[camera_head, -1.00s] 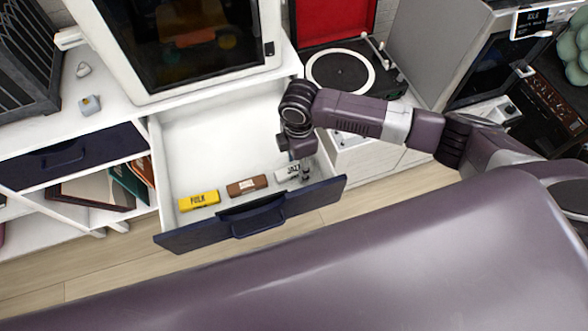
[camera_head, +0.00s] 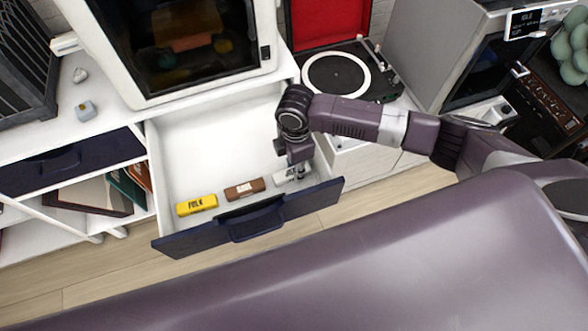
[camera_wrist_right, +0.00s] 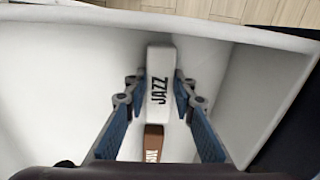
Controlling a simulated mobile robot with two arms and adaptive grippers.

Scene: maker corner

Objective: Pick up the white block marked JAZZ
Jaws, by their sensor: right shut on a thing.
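The white block marked JAZZ (camera_head: 282,178) is at the right end of the row of blocks in the open drawer. My right gripper (camera_head: 297,173) reaches down over it and partly hides it in the head view. In the right wrist view the block (camera_wrist_right: 161,62) lies between the blue-padded fingers of my right gripper (camera_wrist_right: 158,88), one on each side. The gripper is shut on it. I cannot tell whether the block is clear of the drawer floor. My left gripper is not in view.
A brown block (camera_head: 244,189) and a yellow block marked FOLK (camera_head: 197,205) lie to the left in the same white drawer (camera_head: 205,150). Its dark front (camera_head: 215,231) and side walls enclose the blocks. A record player (camera_head: 337,75) stands at the upper right.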

